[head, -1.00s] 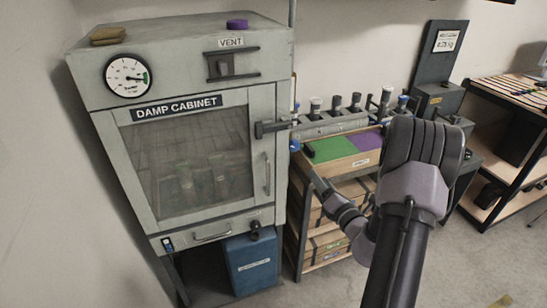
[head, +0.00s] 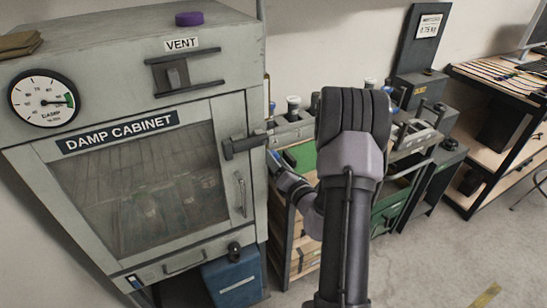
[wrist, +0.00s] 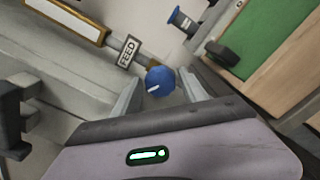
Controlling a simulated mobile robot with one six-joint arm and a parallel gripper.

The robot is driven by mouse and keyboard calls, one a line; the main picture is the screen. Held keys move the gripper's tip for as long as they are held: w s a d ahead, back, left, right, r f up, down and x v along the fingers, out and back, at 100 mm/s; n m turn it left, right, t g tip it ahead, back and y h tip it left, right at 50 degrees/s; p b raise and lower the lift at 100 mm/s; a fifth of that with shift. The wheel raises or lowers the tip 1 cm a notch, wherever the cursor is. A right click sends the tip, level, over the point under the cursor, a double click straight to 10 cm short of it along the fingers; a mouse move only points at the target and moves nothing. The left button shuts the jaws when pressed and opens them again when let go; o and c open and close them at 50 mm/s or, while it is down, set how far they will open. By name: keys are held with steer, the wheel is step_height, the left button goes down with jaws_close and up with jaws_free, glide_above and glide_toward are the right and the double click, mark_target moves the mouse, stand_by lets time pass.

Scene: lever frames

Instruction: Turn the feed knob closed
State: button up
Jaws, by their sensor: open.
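The feed knob (wrist: 160,81) is a round blue knob with a short white mark pointing to the left and slightly down in the wrist view.
The damp cabinet (head: 205,110) with its gauge and door latch (head: 245,143) stands close on the left. A rack with a green panel (wrist: 260,42) and a dark fitting (wrist: 222,54) are close on the right. A second blue-topped fitting (wrist: 183,22) is above the knob.

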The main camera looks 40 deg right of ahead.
steer(key=shift+s, duration=0.1)
steer(key=c, duration=1.1)
steer(key=shift+r, duration=0.1)
steer(key=shift+m+p, duration=0.3)
steer(key=shift+p, duration=0.2)
steer(key=shift+m+p, duration=5.5)
steer(key=shift+p, duration=0.1)
steer(key=shift+f, duration=0.2)
